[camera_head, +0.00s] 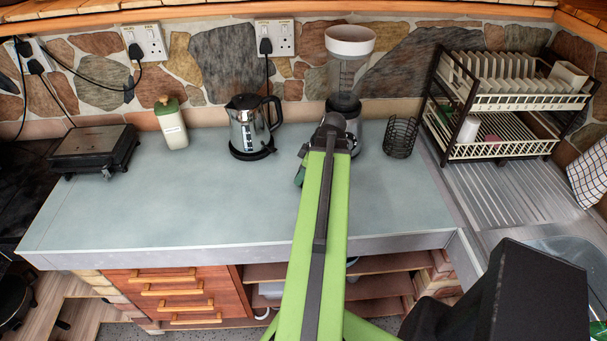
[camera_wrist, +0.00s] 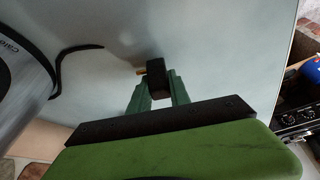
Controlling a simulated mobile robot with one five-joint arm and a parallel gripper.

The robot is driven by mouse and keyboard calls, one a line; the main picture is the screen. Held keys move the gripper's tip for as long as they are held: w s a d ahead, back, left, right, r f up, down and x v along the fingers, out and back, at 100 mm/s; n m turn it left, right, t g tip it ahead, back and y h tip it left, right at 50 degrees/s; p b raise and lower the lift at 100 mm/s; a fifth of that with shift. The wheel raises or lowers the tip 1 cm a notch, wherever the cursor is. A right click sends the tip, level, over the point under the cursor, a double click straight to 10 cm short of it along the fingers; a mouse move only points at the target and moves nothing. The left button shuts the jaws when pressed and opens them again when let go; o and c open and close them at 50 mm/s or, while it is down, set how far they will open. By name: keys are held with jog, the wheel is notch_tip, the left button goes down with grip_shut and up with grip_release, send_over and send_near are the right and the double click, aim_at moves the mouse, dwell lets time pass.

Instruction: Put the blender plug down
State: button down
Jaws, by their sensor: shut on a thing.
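My gripper (camera_wrist: 156,88) has its green fingers shut on the black blender plug (camera_wrist: 156,72) in the wrist view. A brass-coloured pin sticks out of the plug to the left. The plug is over the pale blue-grey worktop (camera_wrist: 215,45); I cannot tell whether it touches. In the head view my green arm hides most of the gripper and the plug. The blender (camera_head: 348,80), with a clear jar and white top, stands at the back against the stone wall, its base partly behind my arm.
A steel kettle (camera_head: 250,125), green-lidded jar (camera_head: 171,122) and grill (camera_head: 95,148) stand left of the blender. A black wire holder (camera_head: 401,137) and dish rack (camera_head: 510,100) stand right. Wall sockets (camera_head: 275,38) are behind. The worktop's front left is clear.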

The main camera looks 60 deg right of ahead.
jog(key=shift+f+b, duration=0.45)
jog(key=shift+f, duration=0.15)
jog(key=c, duration=1.2)
grip_release()
jog(key=shift+r, duration=0.15)
jog(key=shift+r+p, duration=0.3)
jog(key=shift+p, duration=0.15)
jog(key=p+v, duration=1.1)
jog(key=v, duration=0.1)
jog(key=shift+r+p, duration=0.2)
jog(key=shift+p, duration=0.1)
